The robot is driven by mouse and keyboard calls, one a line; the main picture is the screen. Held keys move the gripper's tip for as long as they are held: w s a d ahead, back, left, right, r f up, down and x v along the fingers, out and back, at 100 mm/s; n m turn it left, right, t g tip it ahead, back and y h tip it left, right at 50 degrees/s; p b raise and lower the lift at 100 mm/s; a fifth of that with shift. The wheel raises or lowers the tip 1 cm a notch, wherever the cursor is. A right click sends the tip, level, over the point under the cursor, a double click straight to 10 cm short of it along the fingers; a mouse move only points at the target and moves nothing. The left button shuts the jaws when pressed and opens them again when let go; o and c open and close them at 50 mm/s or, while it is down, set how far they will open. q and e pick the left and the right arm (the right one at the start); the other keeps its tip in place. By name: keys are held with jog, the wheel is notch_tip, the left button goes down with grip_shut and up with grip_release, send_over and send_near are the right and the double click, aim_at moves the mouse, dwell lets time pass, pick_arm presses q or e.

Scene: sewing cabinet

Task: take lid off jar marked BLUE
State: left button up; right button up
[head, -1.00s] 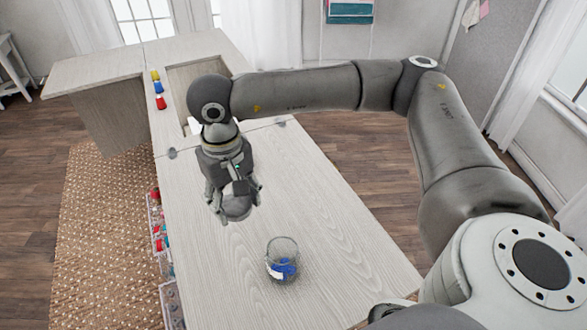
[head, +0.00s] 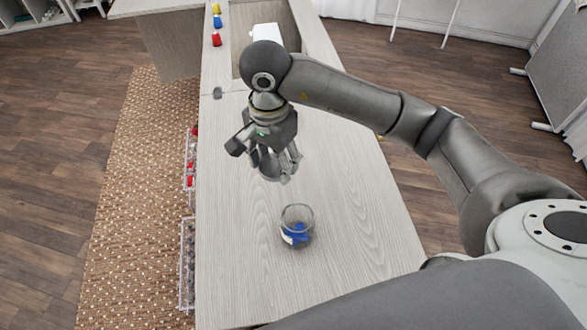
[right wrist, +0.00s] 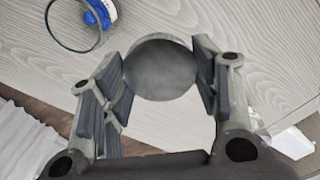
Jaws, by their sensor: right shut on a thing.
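The glass jar (head: 297,222) stands upright on the wooden cabinet top, with blue contents and a white patch low in it. Its mouth is open. In the right wrist view the jar (right wrist: 88,22) shows at the upper left, apart from my fingers. My right gripper (head: 276,166) is above the cabinet top, behind the jar in the head view. It is shut on a round dark grey lid, which shows between its fingertips in the right wrist view (right wrist: 160,68). Any writing on the jar is too small to read. My left gripper is not in view.
The cabinet top (head: 345,200) is clear around the jar. Yellow, blue and red spools (head: 217,22) stand at its far left. A white object (head: 266,38) sits in the recess behind my wrist. Clear bins (head: 188,245) hang along the left edge.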

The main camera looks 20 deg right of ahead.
jog(key=shift+d+f+m, duration=0.15)
jog(key=shift+f+m, duration=0.1)
jog(key=shift+m, duration=0.25)
jog(key=w+d+f+p, duration=0.2)
jog(key=w+d+f, duration=0.2)
jog(key=w+d, duration=0.25)
send_over(303, 161)
jog(key=f, duration=0.5)
jog(key=shift+s+a, duration=0.1)
jog(key=shift+a, duration=0.2)
jog(key=shift+d+f, duration=0.15)
jog(key=shift+f, duration=0.05)
notch_tip(303, 161, down, 3)
jog(key=shift+d+p, duration=0.1)
jog(key=shift+p, duration=0.7)
jog(key=shift+w+f, duration=0.2)
